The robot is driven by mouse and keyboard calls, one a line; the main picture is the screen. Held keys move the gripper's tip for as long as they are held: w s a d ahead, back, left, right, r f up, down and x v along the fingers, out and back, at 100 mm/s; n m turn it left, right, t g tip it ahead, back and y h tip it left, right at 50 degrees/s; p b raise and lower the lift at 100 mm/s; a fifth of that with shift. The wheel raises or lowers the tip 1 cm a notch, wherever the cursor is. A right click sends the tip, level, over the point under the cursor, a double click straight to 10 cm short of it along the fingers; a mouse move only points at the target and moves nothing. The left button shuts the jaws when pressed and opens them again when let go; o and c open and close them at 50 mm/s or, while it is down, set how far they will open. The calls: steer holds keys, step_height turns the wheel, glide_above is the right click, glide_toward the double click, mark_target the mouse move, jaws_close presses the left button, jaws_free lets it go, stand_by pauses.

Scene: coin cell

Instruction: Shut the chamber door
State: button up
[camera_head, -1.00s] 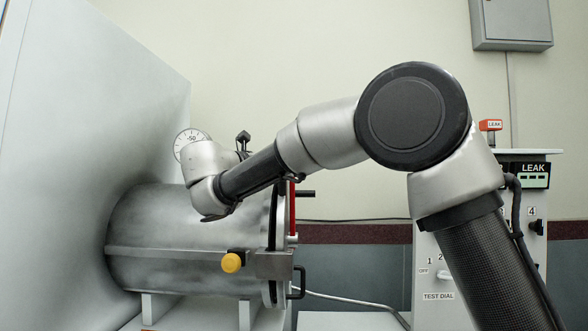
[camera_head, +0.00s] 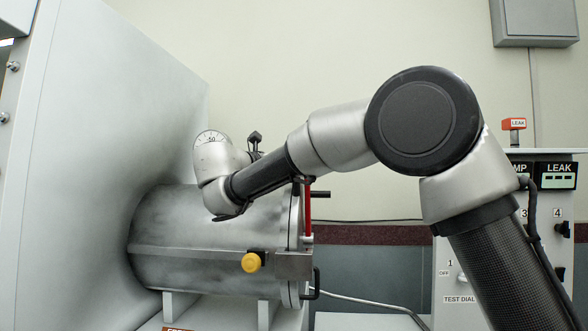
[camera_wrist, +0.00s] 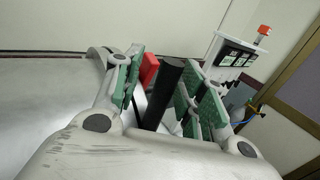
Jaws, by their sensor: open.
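The vacuum chamber (camera_head: 190,235) is a grey metal cylinder lying on its side. Its round door (camera_head: 300,228) is seen edge-on at the right end and looks close against the rim; whether it is fully seated I cannot tell. A red bar (camera_head: 307,212) and a black handle (camera_head: 316,282) are on the door side. In the wrist view, my gripper (camera_wrist: 164,75) is open, its green-padded fingers on either side of a black bar (camera_wrist: 166,88) with a red piece (camera_wrist: 149,70) beside it. Contact is unclear. In the head view my fingers are hidden.
A yellow knob (camera_head: 251,262) sits on the chamber's front side. A pressure dial (camera_head: 211,138) is partly behind my wrist. A large pale panel (camera_head: 100,150) stands at the left. The control cabinet (camera_head: 560,215) stands at the right, partly behind my arm.

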steer(key=v, duration=1.2)
steer(key=w+d+f+m+g+y, duration=0.1)
steer(key=d+f+m+g, duration=0.25)
steer(key=d, duration=1.15)
steer(key=s+d+f+m+g+y, duration=0.2)
steer(key=s+d+f+m, duration=0.2)
steer(key=d, duration=0.5)
steer(key=s+d+f+m+g+y, duration=0.2)
steer(key=s+d+f+m+g, duration=0.15)
steer(key=d, duration=0.55)
steer(key=s+d+f+m+y, duration=0.3)
steer(key=s+f+m+y, duration=0.1)
steer(key=s+f+m, duration=0.4)
steer(key=s+d+f+m+y, duration=0.2)
steer(key=s+f+m+y, duration=0.2)
steer(key=s+f+m, duration=0.4)
steer(key=s+f, duration=0.2)
steer(key=s, duration=0.2)
steer(key=shift+s+d+t, duration=0.35)
steer(key=shift+s+t, duration=0.05)
